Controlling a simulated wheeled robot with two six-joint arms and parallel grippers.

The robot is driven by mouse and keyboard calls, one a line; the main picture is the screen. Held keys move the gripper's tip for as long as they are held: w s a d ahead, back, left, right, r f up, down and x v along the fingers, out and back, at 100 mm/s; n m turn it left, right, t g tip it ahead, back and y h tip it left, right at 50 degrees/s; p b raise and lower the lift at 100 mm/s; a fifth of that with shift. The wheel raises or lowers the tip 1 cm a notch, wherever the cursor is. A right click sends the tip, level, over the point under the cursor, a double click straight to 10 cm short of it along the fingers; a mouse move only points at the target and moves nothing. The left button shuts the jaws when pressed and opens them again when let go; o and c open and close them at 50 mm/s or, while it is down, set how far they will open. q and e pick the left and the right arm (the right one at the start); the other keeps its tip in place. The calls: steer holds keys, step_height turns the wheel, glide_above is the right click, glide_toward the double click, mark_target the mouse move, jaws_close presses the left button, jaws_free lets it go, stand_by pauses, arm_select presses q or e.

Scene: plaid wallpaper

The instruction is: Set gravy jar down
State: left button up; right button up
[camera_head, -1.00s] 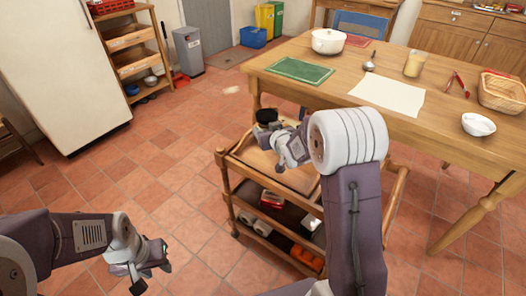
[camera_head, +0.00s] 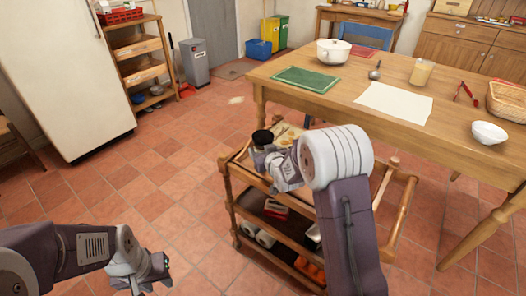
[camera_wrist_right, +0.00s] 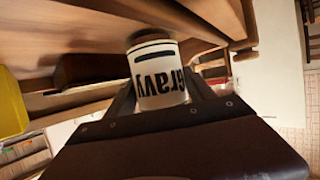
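The gravy jar (camera_head: 260,148) has a dark lid and stands roughly upright at the far left part of the wooden cart's top shelf (camera_head: 238,163). I cannot tell whether its base touches the shelf. In the right wrist view the white jar (camera_wrist_right: 160,82), with black "Gravy" lettering, sits between the fingers of my right gripper (camera_wrist_right: 163,98). My right gripper (camera_head: 268,160) is shut on it, and the arm hides part of the shelf. My left gripper (camera_head: 150,274) is low at the left, over the floor and away from the cart; its finger opening is unclear.
The cart's lower shelves hold a red-and-white item (camera_head: 276,208) and orange items (camera_head: 309,268). The wooden table (camera_head: 330,105) behind bears a white pot (camera_head: 333,52), a green mat (camera_head: 306,79), a pale sheet (camera_head: 394,103) and a white bowl (camera_head: 489,133). Floor left of the cart is clear.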

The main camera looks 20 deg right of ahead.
steer(key=shift+o, duration=1.2)
steer(key=shift+r+p, duration=0.3)
steer(key=p+v, duration=0.2)
steer(key=v, duration=1)
steer(key=shift+f, duration=0.1)
